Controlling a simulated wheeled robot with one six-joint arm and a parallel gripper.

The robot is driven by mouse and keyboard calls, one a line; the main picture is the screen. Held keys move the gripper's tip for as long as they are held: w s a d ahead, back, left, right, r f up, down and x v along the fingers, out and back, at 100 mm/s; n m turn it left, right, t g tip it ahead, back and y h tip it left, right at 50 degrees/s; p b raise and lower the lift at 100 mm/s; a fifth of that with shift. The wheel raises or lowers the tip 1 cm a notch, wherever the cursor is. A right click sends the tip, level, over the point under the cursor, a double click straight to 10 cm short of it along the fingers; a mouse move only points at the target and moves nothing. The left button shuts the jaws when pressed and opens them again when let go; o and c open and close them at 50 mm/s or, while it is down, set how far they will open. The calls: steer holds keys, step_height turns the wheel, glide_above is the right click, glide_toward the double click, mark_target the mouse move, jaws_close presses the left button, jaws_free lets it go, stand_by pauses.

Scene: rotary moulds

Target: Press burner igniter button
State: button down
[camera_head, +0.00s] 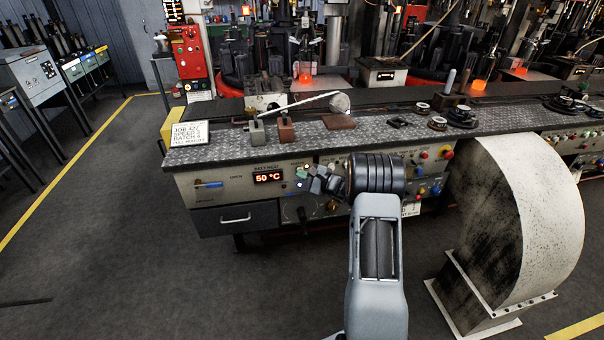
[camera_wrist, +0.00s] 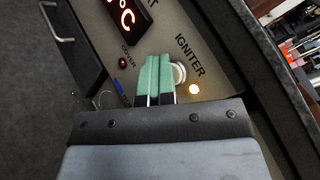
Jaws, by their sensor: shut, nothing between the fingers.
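The igniter button (camera_wrist: 181,75) is a pale round button below the IGNITER label in the wrist view. My gripper's green fingers partly cover it. My gripper (camera_wrist: 155,62) is shut and empty, with its two fingers side by side and the tips overlapping the left part of the button. I cannot tell whether they touch it. In the head view my gripper (camera_head: 303,170) is at the front control panel (camera_head: 224,174), right of the temperature display, and the button cannot be made out.
The red display (camera_head: 268,177) reads 50 °C. A drawer with a handle (camera_head: 235,219) is below it at the left. A large curved duct (camera_head: 527,215) stands right of my arm. Tools lie on the bench top (camera_head: 230,138). The floor at the left is clear.

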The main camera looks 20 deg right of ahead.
steer(key=shift+b, duration=0.4)
steer(key=shift+s+r, duration=0.1)
steer(key=shift+s, duration=0.1)
steer(key=shift+s+a, duration=0.2)
steer(key=shift+s, duration=0.75)
steer(key=shift+s+a, duration=0.25)
steer(key=shift+s, duration=0.75)
steer(key=shift+s+a, duration=0.2)
steer(key=shift+s, duration=0.75)
